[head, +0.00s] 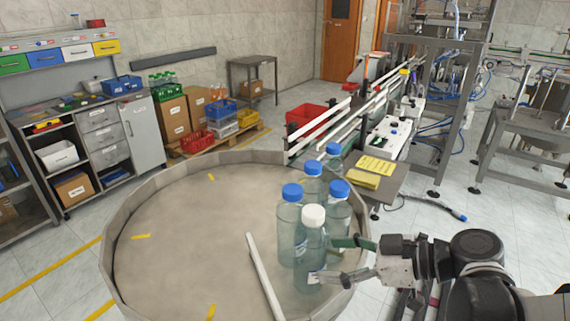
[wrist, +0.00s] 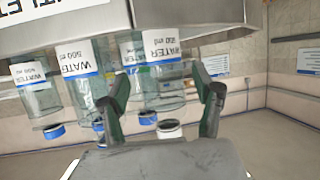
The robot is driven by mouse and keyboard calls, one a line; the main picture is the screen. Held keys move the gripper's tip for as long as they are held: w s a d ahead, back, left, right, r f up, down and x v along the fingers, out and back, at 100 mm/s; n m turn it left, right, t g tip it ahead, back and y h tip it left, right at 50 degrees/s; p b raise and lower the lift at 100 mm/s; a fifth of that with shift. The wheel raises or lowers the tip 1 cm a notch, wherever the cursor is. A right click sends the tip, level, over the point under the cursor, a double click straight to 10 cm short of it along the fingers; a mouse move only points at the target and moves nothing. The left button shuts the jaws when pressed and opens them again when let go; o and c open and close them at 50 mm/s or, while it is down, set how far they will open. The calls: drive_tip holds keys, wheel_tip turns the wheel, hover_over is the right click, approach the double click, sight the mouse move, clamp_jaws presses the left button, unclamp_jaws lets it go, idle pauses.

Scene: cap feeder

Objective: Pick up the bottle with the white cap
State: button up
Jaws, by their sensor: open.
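The bottle with the white cap (head: 311,250) stands upright on the round table, at the front of a group of clear bottles with blue caps. My gripper (head: 324,261) is open and reaches in from the right at the height of its body. One finger shows in front of the bottle's lower part, the other on its far right side. In the wrist view, which looks upside down, the white-capped bottle (wrist: 163,82) lies between the two open fingers of my gripper (wrist: 164,92). I cannot tell whether a finger touches it.
Blue-capped bottles stand close by: one at left (head: 289,228), one at right (head: 338,215) and others behind. The round table (head: 180,245) has a raised rim and a pale guide bar (head: 263,275) left of the bottles. Its left side is clear. A conveyor (head: 335,122) leads away behind.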

sight(310, 256)
drive_tip(key=shift+b+x, duration=0.75)
drive_tip(key=shift+x, duration=2.1)
drive_tip(key=shift+d, duration=0.1)
drive_tip(key=shift+c, duration=0.3)
drive_tip(key=shift+w, duration=0.1)
drive_tip(key=c, duration=1.4)
